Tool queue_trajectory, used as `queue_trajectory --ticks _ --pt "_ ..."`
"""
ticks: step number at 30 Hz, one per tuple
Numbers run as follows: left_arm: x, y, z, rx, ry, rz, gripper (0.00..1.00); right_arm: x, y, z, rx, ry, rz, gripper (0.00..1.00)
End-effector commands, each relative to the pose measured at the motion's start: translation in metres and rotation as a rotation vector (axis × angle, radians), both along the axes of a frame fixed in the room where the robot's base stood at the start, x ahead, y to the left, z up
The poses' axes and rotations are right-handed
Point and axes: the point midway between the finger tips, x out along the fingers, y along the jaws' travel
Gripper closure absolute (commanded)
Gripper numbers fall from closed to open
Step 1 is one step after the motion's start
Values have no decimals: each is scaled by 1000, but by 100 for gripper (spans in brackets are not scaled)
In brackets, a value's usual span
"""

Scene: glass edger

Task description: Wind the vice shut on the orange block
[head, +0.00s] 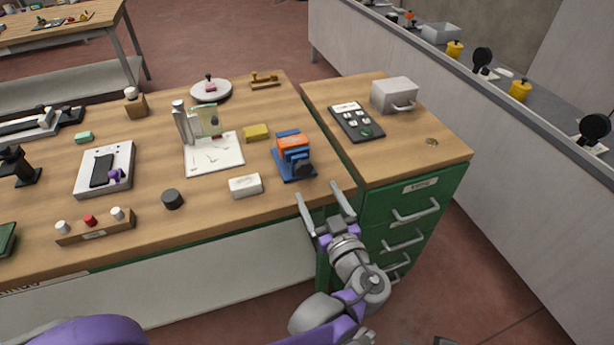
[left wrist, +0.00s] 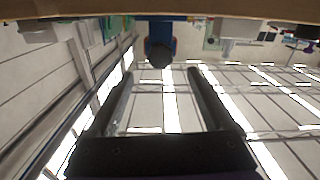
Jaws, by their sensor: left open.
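The blue vice (head: 294,165) stands near the front right corner of the wooden bench. The orange block (head: 292,141) sits between its blue jaws; I cannot tell whether both jaws touch it. A dark round handle (head: 303,168) is on the vice's front and faces me. My left gripper (head: 319,191) is open and empty, just off the bench's front edge, with its fingers pointing toward the vice and apart from it. In the left wrist view the dark handle (left wrist: 160,55) shows just beyond and between the open fingertips (left wrist: 161,72). My right gripper is not in view.
A white block (head: 245,186) and a yellow block (head: 256,132) lie left of the vice. A white board (head: 213,155) with a stand is further left. A green drawer cabinet (head: 385,215) stands to the right, with a dark control panel (head: 356,122) on top.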

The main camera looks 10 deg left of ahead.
Motion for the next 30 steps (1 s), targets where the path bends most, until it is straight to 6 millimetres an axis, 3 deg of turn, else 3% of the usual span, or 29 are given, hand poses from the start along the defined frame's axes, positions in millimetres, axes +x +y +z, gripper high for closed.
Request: queue_trajectory --ticks 10,23,30 --pt "49 34 0 2 1 2 14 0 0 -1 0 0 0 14" --pt "58 39 0 0 2 0 14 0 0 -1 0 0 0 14" --pt "58 39 0 0 2 0 55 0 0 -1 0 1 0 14"
